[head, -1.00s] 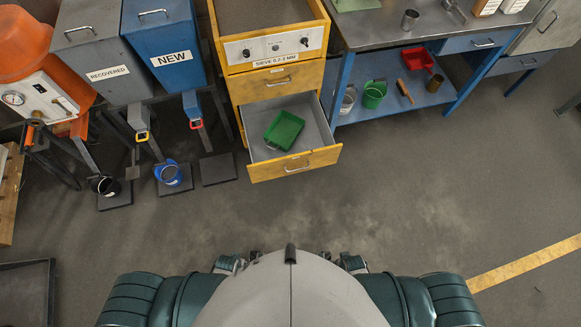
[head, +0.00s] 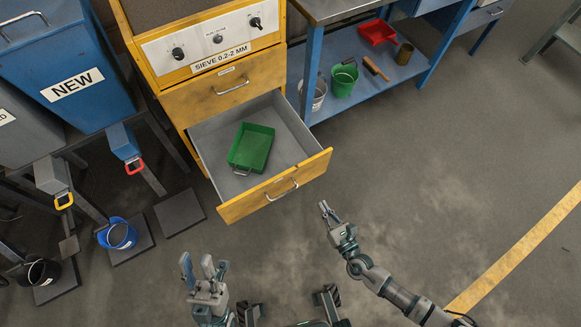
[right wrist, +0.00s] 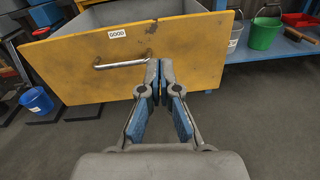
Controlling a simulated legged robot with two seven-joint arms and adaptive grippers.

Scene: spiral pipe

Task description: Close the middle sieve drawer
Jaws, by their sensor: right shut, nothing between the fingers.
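The yellow sieve cabinet (head: 190,108) has a closed drawer (head: 190,98) under its control panel. Below it, a drawer (head: 247,203) is pulled far out. Whether another drawer lies beneath is hidden. A green tray (head: 252,147) lies inside the open drawer. The drawer's yellow front (right wrist: 195,45) and metal handle (right wrist: 122,63) fill the upper right wrist view. My right gripper (head: 325,207) is shut and empty, just in front of the drawer's right end. In the right wrist view its fingertips (right wrist: 160,66) overlap the handle's right end; contact is unclear. My left gripper (head: 197,260) is open and empty, low before the cabinet.
Left of the cabinet stand a blue NEW bin (head: 60,65), a blue bucket (head: 118,236) and a black bucket (head: 38,271). Right is a blue workbench with a green bucket (head: 343,80) on its lower shelf. The floor before the drawer is clear.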

